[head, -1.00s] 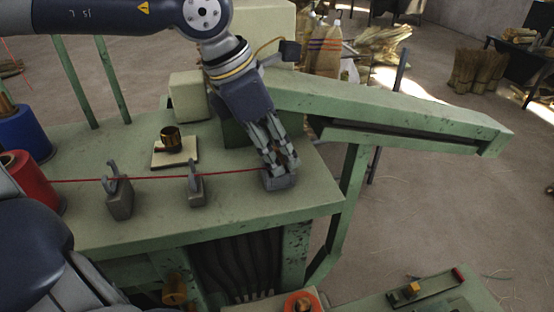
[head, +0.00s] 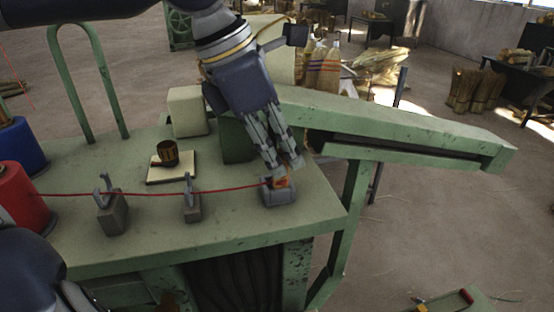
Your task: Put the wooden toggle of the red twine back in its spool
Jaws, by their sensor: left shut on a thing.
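The red twine (head: 150,195) runs from the red spool (head: 22,200) at the left edge, past two grey guides, to a grey block (head: 278,198) near the bench's right end. A small orange-brown wooden toggle (head: 281,182) shows at the top of this block, at the twine's end. My left gripper (head: 284,169) reaches down from above and is shut on the toggle, its fingertips hiding part of it. I cannot tell whether the toggle still touches the block. My right gripper is not in view.
Two grey hooked guides (head: 111,213) (head: 192,207) stand on the green bench (head: 230,230). A copper-brown cup (head: 167,153) sits on a pale plate behind them. A blue spool (head: 20,146) stands at left. A green beam (head: 400,130) extends right. The front bench top is clear.

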